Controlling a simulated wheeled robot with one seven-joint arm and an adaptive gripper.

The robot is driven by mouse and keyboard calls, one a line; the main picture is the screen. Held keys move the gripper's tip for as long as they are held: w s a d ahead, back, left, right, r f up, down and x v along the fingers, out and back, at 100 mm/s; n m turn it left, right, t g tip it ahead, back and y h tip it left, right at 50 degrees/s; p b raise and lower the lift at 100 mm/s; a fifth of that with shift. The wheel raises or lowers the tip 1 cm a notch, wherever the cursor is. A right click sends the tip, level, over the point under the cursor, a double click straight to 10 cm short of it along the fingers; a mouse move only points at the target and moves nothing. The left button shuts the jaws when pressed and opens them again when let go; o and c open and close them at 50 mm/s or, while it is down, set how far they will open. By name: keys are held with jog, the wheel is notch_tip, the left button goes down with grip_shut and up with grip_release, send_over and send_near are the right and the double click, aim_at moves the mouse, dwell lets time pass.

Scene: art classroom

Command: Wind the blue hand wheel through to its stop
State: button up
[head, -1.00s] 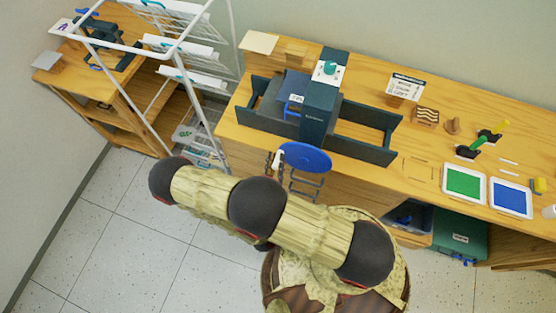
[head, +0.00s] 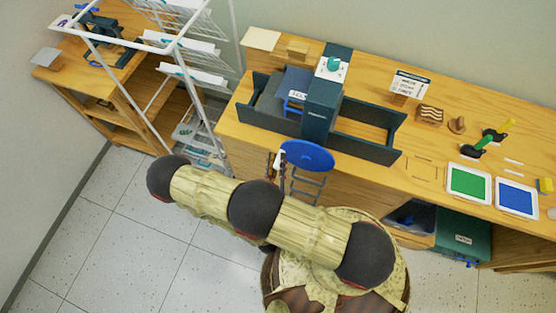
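The blue hand wheel (head: 308,155) sits on the front of a dark press (head: 321,110) on the wooden bench. A pale handle (head: 279,158) shows at the wheel's left edge. The press has a long dark open frame, with a grey bed (head: 264,98) and a small white label in its left part. My arm reaches from the lower right across to the left, in front of the bench. Small dark and reddish parts of my gripper (head: 270,162) show beside the handle. The rest is hidden behind my arm, so I cannot tell whether the fingers hold the handle.
A white wire drying rack (head: 158,90) stands left of the bench, close to my arm's elbow side. Green (head: 469,182) and blue (head: 517,196) ink trays lie at the bench's right. A green box (head: 463,240) is on the shelf below. The floor at lower left is clear.

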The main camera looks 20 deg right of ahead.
jog(key=o, duration=0.4)
jog(key=shift+v, duration=3.8)
jog(key=shift+c, duration=0.5)
